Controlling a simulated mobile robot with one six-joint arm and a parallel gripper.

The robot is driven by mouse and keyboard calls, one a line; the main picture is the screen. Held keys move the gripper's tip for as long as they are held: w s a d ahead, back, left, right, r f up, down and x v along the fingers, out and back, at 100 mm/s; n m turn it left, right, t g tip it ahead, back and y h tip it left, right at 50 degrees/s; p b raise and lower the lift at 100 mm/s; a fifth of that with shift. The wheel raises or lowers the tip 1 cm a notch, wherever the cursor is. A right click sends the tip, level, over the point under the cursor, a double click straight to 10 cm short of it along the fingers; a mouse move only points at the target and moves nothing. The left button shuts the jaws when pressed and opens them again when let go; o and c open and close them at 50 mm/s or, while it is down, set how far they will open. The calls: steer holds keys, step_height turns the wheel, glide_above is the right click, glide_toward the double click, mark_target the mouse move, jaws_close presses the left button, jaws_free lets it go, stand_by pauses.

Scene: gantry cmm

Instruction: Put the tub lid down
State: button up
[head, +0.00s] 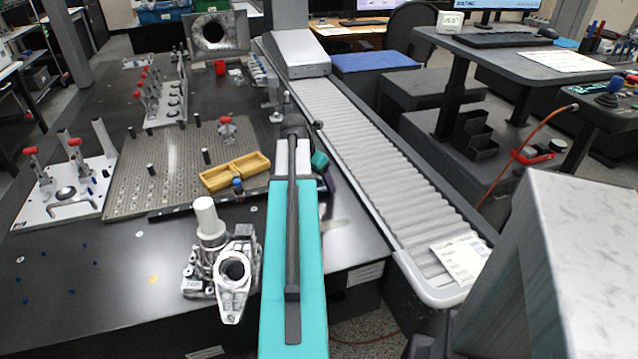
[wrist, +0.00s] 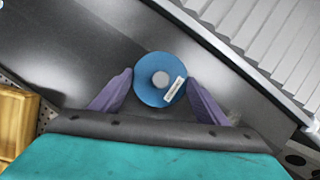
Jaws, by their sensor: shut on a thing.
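The tub lid (wrist: 148,92) is a blue disc with a grey round middle and a white label, seen in the wrist view. My gripper (wrist: 160,82) has its two purple fingers on the left and right sides of the lid, shut on it. Behind the lid is the dark table top (wrist: 85,45); I cannot tell how high above it the lid is. In the head view my gripper (head: 327,183) is partly hidden behind my teal arm, near the table's right edge, and the lid is not clearly visible there.
A metal casting (head: 232,272) stands at the front. A grey ribbed conveyor (head: 385,165) runs along the right. Dark table left of the casting is mostly clear.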

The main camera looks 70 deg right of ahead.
steer(key=shift+f, duration=0.55)
steer(key=shift+f, duration=0.1)
steer(key=o, duration=1)
steer(key=shift+o, duration=0.2)
steer(key=v, duration=1.2)
steer(key=shift+p, duration=0.35)
